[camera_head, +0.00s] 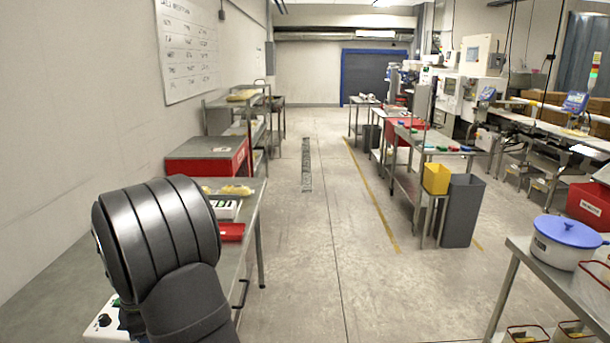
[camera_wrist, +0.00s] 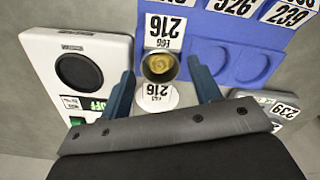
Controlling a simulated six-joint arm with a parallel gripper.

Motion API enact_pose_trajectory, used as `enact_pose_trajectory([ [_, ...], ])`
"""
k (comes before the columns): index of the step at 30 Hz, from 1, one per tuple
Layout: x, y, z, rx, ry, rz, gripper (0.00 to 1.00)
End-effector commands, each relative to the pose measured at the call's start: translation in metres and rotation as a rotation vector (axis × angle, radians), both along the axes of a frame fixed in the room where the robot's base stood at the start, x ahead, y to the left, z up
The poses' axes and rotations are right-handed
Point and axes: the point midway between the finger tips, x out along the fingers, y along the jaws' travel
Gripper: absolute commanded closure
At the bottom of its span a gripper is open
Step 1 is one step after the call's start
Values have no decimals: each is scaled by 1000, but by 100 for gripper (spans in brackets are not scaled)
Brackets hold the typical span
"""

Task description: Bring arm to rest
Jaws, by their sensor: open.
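My gripper (camera_wrist: 160,68) shows in the wrist view with its two blue fingers spread apart. A small round metal piece with a brass-coloured middle (camera_wrist: 159,66) lies between the fingers, with a gap on each side. A white round disc (camera_wrist: 157,98) marked 216 is beside it, nearer my gripper's body. Whether the two pieces touch or are joined, I cannot tell. In the head view my dark arm fills the lower left; my gripper is out of that view.
The wrist view shows a blue tray (camera_wrist: 225,40) with round recesses and number labels, and a white device (camera_wrist: 100,45) with a black disc on the left.

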Motion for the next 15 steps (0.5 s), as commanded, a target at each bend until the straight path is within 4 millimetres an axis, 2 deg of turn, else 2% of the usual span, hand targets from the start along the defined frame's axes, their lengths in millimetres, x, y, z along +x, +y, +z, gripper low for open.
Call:
enact_pose_trajectory([
  [15,20,-89,55,2,-1,-4,43],
])
